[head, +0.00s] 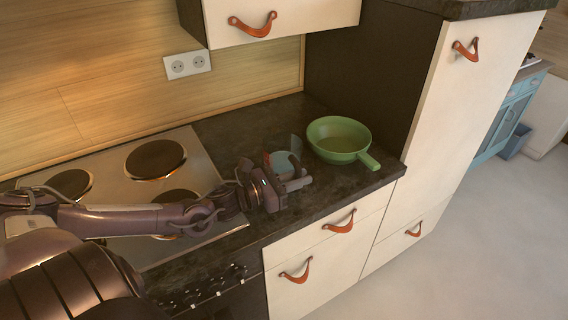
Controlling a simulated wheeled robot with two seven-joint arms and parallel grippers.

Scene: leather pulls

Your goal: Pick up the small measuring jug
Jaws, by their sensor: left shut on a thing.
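The small measuring jug (284,160) looks clear and bluish, with a reddish part at its left side. It is at the dark countertop, just left of the green pan, and is partly hidden by my left gripper. My left gripper (297,180) reaches in from the left over the counter and is shut on the jug. I cannot tell whether the jug touches the counter or is slightly raised. My right gripper is not in view.
A cooktop (130,190) with several plates lies left. A tall cabinet (432,100) bounds the counter (325,193) on the right. A wall cabinet (280,18) hangs above.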

